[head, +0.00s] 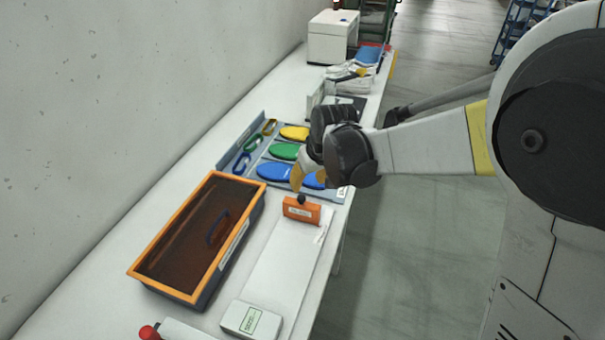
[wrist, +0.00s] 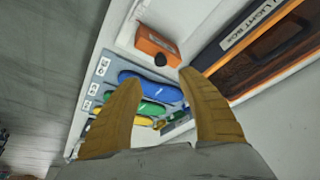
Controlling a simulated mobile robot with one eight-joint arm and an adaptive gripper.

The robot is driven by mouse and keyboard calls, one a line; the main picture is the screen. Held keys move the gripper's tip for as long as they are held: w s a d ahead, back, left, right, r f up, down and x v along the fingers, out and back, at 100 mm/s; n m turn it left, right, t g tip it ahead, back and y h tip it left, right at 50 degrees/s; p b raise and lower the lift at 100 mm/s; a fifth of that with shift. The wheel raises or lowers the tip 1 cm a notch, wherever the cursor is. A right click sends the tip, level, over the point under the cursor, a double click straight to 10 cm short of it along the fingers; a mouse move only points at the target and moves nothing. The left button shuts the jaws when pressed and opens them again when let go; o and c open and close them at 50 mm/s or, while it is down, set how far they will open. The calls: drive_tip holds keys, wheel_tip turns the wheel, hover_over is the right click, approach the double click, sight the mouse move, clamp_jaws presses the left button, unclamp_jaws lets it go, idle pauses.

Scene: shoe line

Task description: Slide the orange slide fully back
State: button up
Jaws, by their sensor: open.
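The orange slide (head: 301,209) is a small block with a white label and a dark round knob on top. It sits near the far end of a long white track plate (head: 274,266) on the bench. In the wrist view the orange slide (wrist: 157,46) lies beyond the fingertips, with its dark knob toward me. My gripper (head: 301,178) is above the bench, over the shoe-sole tray and just beyond the slide. In the wrist view my gripper (wrist: 160,80) has its two tan fingers spread, with nothing between them. The fingers do not appear to touch the slide.
An orange-rimmed dark box (head: 167,278) stands left of the track. A blue-grey tray (head: 225,168) with blue, green and yellow soles lies beyond the slide. A white box with a green label (head: 251,320) is at the track's near end. A red knob (head: 149,332) is at the front.

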sight(302, 197)
drive_tip(key=b+x, duration=0.2)
drive_tip(key=x, duration=0.8)
drive_tip(key=shift+s+a+b, duration=0.1)
drive_tip(key=shift+s+b, duration=0.05)
drive_tip(key=shift+b, duration=0.2)
clamp_jaws()
